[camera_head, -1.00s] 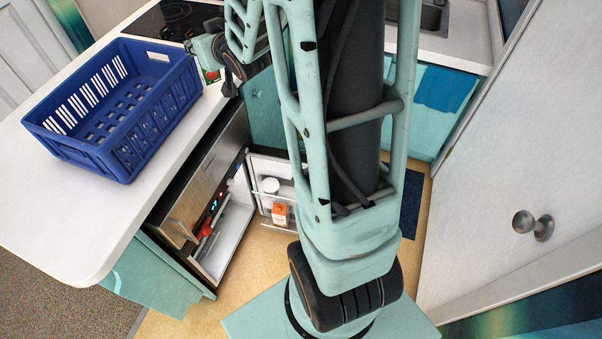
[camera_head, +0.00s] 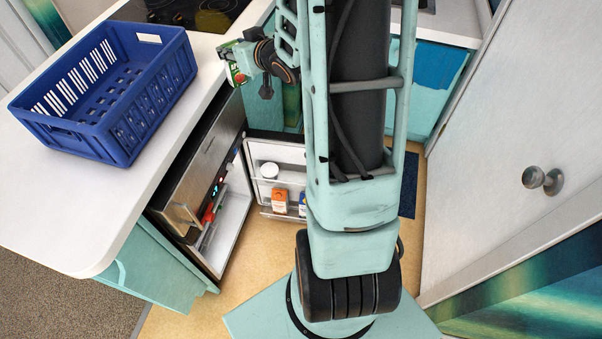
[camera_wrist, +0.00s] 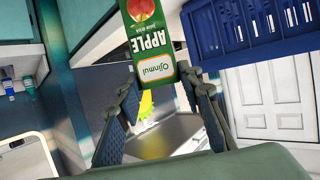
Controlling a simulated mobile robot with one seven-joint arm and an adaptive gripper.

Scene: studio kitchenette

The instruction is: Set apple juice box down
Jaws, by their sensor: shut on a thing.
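The apple juice box (camera_wrist: 155,42) is green with a red apple picture and the word APPLE, upside down in the wrist view. My gripper (camera_wrist: 163,92) is shut on it, with a finger on each side of its end. I cannot tell from the frames whether the box touches the counter.
A blue crate (camera_head: 120,152) stands on the white counter (camera_head: 62,215), which is bare in front of it. A black hob (camera_head: 190,12) lies behind.

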